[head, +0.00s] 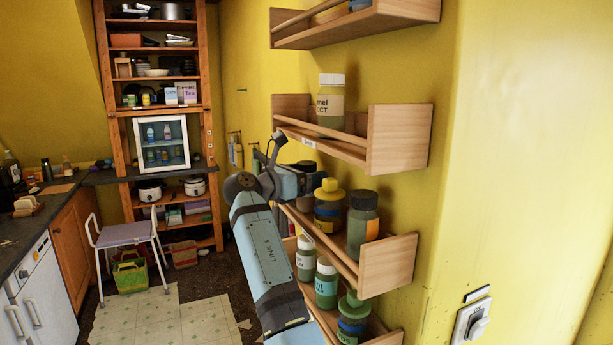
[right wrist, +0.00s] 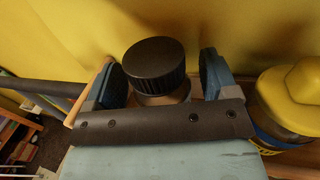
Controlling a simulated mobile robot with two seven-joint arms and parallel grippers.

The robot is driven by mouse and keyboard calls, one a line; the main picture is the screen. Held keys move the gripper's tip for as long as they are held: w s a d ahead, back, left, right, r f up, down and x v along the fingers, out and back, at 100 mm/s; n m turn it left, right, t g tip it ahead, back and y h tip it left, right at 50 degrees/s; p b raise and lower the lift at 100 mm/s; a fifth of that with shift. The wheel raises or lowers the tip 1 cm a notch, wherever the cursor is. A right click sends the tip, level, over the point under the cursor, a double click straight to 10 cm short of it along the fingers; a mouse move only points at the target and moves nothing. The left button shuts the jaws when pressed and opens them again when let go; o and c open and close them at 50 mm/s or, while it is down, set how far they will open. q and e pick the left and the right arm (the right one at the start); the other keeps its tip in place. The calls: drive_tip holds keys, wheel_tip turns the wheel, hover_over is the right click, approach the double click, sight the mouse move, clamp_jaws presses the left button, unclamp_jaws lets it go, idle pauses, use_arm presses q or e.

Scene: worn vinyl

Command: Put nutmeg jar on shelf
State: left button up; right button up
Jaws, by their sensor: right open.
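No nutmeg label is readable, so I cannot tell whether this is the nutmeg jar. Next to it stands a yellow-capped jar (head: 329,205), also in the wrist view (right wrist: 292,95). My left gripper is out of view.
A black-capped jar (head: 363,220) stands further right on that shelf. The shelf above (head: 398,138) holds one white-capped jar (head: 331,103) and has bare room. Several jars, one a green-labelled jar (head: 326,283), stand on the lower shelf. A stool (head: 124,234) stands on the floor left.

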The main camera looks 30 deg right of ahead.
drive_tip(key=shift+r, duration=0.1)
drive_tip(key=shift+a, duration=0.25)
drive_tip(key=s+a+b, duration=0.2)
drive_tip(key=a+b, duration=0.1)
drive_tip(key=a, duration=0.8)
drive_tip(key=shift+a, duration=0.25)
